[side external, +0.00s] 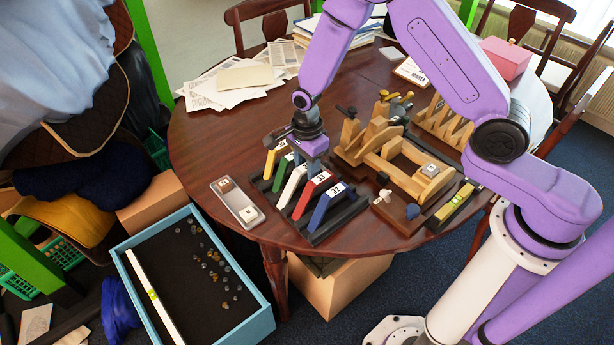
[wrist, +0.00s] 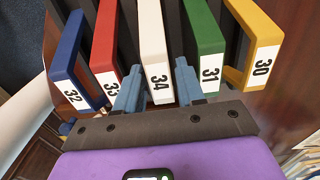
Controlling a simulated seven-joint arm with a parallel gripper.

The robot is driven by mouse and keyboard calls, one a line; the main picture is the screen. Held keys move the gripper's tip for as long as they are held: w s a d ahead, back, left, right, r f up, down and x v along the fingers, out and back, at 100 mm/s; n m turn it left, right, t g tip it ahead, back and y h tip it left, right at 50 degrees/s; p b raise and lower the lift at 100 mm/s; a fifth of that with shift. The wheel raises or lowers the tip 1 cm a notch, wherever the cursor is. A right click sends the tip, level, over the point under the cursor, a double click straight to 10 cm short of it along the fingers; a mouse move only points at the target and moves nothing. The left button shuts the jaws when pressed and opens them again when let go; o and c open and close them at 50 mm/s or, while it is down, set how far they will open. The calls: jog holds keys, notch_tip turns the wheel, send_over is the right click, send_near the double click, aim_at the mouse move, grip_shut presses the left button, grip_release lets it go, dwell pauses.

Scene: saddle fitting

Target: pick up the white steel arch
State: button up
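The white steel arch (wrist: 152,45) is the middle one in a row of coloured arches, with the number 34 on its label. It also shows in the side view (side external: 291,186), standing in a dark rack. My gripper (wrist: 158,72) is over the row with its fingers apart. One blue-grey finger is on the red-arch side of the white arch and the other on the green-arch side. In the side view my gripper (side external: 312,165) hangs just above the rack. I cannot tell whether either finger touches the white arch.
A red arch (wrist: 104,45) and a green arch (wrist: 205,45) stand close on either side. A blue arch (wrist: 70,50) and a yellow arch (wrist: 258,40) are at the ends. A wooden fixture (side external: 395,165) is right of the rack, and a small tray (side external: 238,204) is left.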

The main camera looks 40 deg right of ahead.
jog(key=shift+f, duration=1.3)
grip_shut()
